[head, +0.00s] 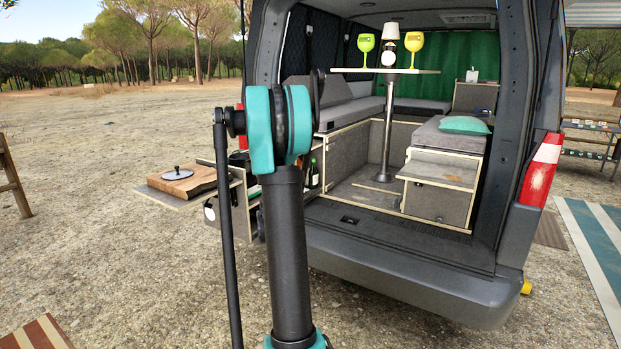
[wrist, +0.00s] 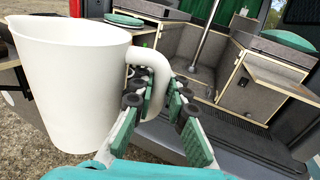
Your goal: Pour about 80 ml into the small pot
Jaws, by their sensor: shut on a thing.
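A large white jug (wrist: 72,85) fills the left of the wrist view and looks roughly upright. My gripper (wrist: 160,90) is shut on its handle (wrist: 154,66), with finger pads on both sides. The inside of the jug and any liquid in it are hidden. In the head view, my arm covers the middle, and neither jug nor gripper shows. A round lid-like thing with a dark knob (head: 177,173) sits on a wooden board (head: 182,181) at the left. I cannot tell whether it belongs to the small pot; no pot is clearly visible.
The board rests on a pull-out side shelf (head: 238,181) of the van. A bottle (head: 313,172) stands behind it. A post table (head: 352,70) inside carries two goblets and a small lamp. The rear bumper (head: 405,275) juts out. Gravel ground at left is open.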

